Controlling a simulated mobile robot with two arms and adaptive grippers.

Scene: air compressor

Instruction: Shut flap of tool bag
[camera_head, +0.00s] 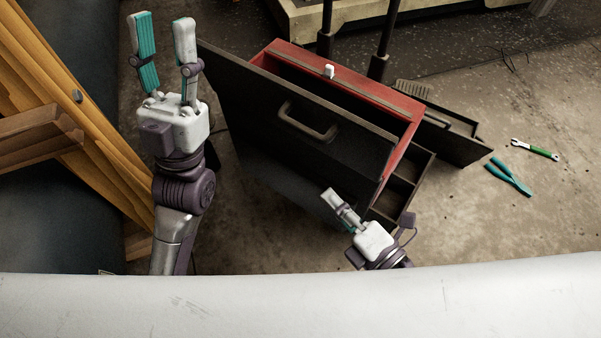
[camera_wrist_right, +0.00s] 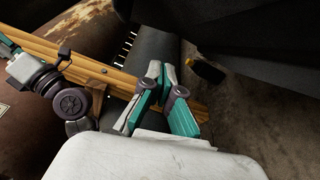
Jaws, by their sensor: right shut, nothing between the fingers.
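The tool bag (camera_head: 403,105) is a red box on the floor, in the middle of the head view. Its dark flap (camera_head: 250,110), with a grey handle (camera_head: 308,121), stands up and tilted on the side facing me, hiding much of the box. My left gripper (camera_head: 163,36) is open and empty, upright to the left of the flap. My right gripper (camera_head: 333,196) is shut and empty in front of the flap's lower right part; I cannot tell whether it touches. The right wrist view shows its fingers (camera_wrist_right: 160,72) and a dark panel (camera_wrist_right: 255,45) at upper right.
Dark open trays (camera_head: 455,132) extend from the box's right side. Teal pliers (camera_head: 510,177) and a green-handled wrench (camera_head: 535,149) lie on the floor at right. A wooden frame (camera_head: 75,120) stands at left. A white surface (camera_head: 300,305) crosses the bottom. Floor at right is mostly clear.

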